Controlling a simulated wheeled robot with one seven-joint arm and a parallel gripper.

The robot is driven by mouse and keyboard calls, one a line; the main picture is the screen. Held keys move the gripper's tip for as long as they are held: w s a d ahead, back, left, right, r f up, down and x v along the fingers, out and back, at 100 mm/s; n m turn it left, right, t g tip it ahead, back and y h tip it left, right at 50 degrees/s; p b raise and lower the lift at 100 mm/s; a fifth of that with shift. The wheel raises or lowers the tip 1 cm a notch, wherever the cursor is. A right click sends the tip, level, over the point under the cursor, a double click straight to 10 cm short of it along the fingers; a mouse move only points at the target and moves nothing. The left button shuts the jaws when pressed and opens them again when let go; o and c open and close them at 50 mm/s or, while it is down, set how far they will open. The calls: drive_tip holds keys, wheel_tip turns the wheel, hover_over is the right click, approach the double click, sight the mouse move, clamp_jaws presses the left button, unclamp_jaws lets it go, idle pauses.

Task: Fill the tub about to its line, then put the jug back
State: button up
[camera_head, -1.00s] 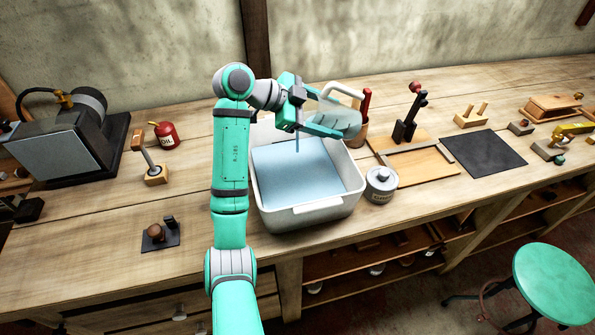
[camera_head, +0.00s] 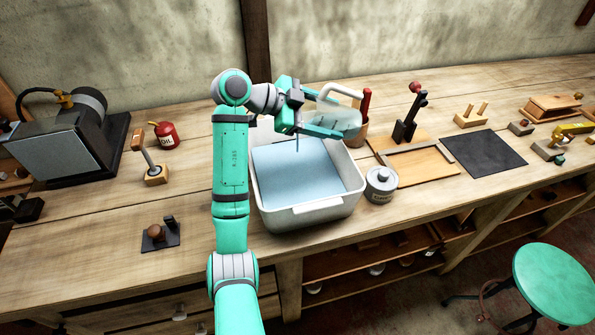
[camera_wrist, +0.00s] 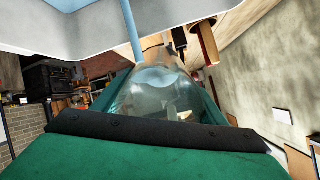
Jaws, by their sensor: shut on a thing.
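The white tub (camera_head: 318,216) stands on the workbench with pale blue water (camera_head: 300,172) covering its floor. A fill line cannot be made out in these views. My gripper (camera_head: 322,128) is shut on the clear jug (camera_head: 340,118), which has a white handle (camera_head: 341,89), and holds it above the tub's far right part. The jug is tilted, and a thin blue stream (camera_head: 298,143) falls from it into the tub.
A grey lidded canister (camera_head: 381,184) stands close to the tub's right side. A cup with a red-handled tool (camera_head: 366,103) is behind the jug. A red oil can (camera_head: 165,135) and a wooden-handled tool (camera_head: 154,165) stand left. Bench space left of my arm is partly clear.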

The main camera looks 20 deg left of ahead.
drive_tip(key=shift+f+h, duration=0.1)
drive_tip(key=shift+h, duration=0.2)
idle(0.9)
drive_tip(key=shift+a+f+t, duration=0.1)
drive_tip(key=shift+t, duration=0.3)
idle(0.9)
drive_tip(key=shift+s+a+f+h, duration=0.1)
drive_tip(key=shift+f+h, duration=0.1)
drive_tip(key=shift+h, duration=0.2)
drive_tip(key=shift+r, duration=0.1)
